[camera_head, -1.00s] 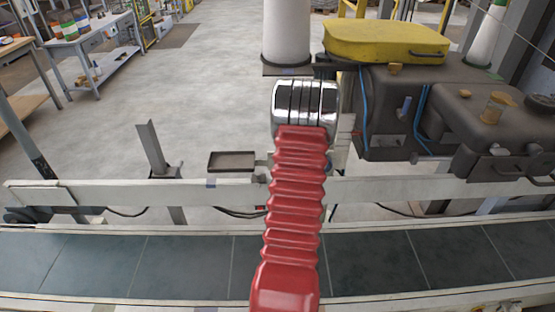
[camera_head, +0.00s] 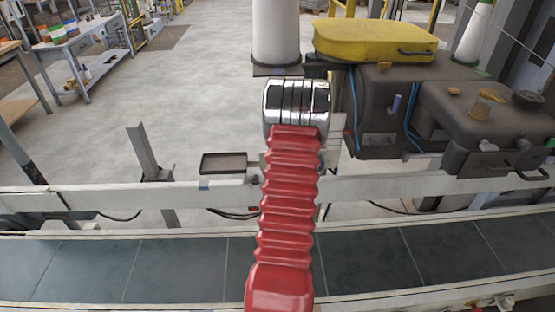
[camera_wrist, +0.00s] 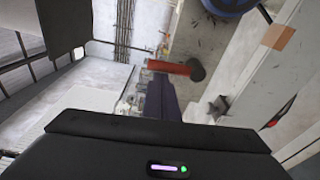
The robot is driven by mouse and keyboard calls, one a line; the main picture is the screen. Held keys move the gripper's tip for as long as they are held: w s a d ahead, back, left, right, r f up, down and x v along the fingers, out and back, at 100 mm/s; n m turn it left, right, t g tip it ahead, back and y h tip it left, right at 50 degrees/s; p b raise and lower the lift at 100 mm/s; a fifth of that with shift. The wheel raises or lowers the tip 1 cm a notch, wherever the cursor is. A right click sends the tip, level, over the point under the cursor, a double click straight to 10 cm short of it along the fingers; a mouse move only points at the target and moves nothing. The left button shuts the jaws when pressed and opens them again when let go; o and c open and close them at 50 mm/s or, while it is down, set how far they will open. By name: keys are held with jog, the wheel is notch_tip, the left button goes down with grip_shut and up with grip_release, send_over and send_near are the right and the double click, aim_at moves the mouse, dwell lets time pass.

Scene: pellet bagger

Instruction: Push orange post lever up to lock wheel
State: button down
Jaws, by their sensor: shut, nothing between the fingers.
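An orange-red bar with a dark round end, which looks like the post lever (camera_wrist: 168,67), lies roughly level across the middle of the wrist view. My gripper (camera_wrist: 160,84) is shut and empty, its dark fingers just below the bar in that picture. I cannot tell whether they touch it. A blue round part (camera_wrist: 232,4), perhaps the wheel, is cut off at the top edge. In the head view my red arm hides the gripper, and I cannot make out the lever there.
A conveyor belt (camera_head: 180,268) with a pale rail (camera_head: 400,184) runs across the front. A dark machine (camera_head: 455,95) with a yellow cover (camera_head: 370,42) stands right. A small brown tray (camera_head: 224,163) sits left of my arm. Open floor lies behind the rail at left.

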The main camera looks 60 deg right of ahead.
jog(key=s+a, duration=0.2)
jog(key=a, duration=0.7)
jog(key=shift+s, duration=0.25)
jog(key=shift+a+f, duration=0.1)
jog(key=shift+f, duration=0.05)
dwell(0.6)
